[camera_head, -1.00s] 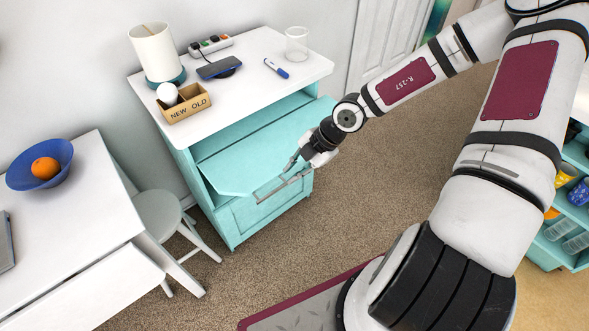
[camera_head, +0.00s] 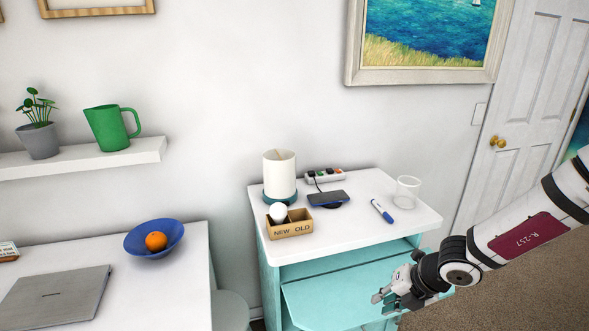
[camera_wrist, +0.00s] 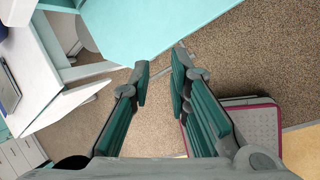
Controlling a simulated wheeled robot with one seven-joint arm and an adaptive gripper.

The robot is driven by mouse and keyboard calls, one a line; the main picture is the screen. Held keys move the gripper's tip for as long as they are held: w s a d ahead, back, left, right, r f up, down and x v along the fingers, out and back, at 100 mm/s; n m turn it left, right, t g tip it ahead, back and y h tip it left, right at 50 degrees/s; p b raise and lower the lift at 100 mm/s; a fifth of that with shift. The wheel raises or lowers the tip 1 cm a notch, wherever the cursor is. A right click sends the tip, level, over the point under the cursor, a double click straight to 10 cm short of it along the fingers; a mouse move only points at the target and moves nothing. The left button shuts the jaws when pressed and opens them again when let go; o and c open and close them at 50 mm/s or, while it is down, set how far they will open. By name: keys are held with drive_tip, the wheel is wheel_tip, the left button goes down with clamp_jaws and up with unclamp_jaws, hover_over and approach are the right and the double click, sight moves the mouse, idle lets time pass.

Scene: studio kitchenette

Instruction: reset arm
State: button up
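My gripper (camera_head: 384,302) is in front of the teal and white cabinet, by its open teal flap (camera_head: 335,300). In the wrist view my gripper (camera_wrist: 160,72) has its two fingers spread apart with nothing between them. Carpet shows through the gap, and the teal flap (camera_wrist: 150,22) lies just beyond the fingertips. A thin metal handle (camera_wrist: 176,70) shows near the fingertips; I cannot tell whether a finger touches it.
The cabinet's white top (camera_head: 350,230) holds a lamp (camera_head: 279,175), a NEW/OLD box (camera_head: 290,225), a phone (camera_head: 328,198), a marker (camera_head: 381,211) and a glass (camera_head: 407,192). A white table (camera_head: 185,290) with a blue bowl (camera_head: 154,245) and laptop (camera_head: 55,298) stands left. Carpet (camera_head: 480,300) is clear at right.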

drive_tip(key=s+a+r+n, duration=0.35)
drive_tip(key=r+n, duration=0.55)
drive_tip(key=n, duration=0.3)
drive_tip(key=s+a+r+n, duration=0.3)
drive_tip(key=a+r+n, duration=0.1)
drive_tip(key=r+n, duration=0.7)
drive_tip(key=s+d+r+n+h, duration=0.2)
drive_tip(key=s+r+n, duration=0.2)
drive_tip(key=s+n, duration=0.4)
drive_tip(key=s+d+r+n+h, duration=0.2)
drive_tip(key=s+d+r+n, duration=0.1)
drive_tip(key=s+n, duration=0.5)
drive_tip(key=shift+s+r+n, duration=0.4)
drive_tip(key=shift+r+n, duration=0.1)
drive_tip(key=shift+r, duration=0.2)
drive_tip(key=shift+f, duration=0.1)
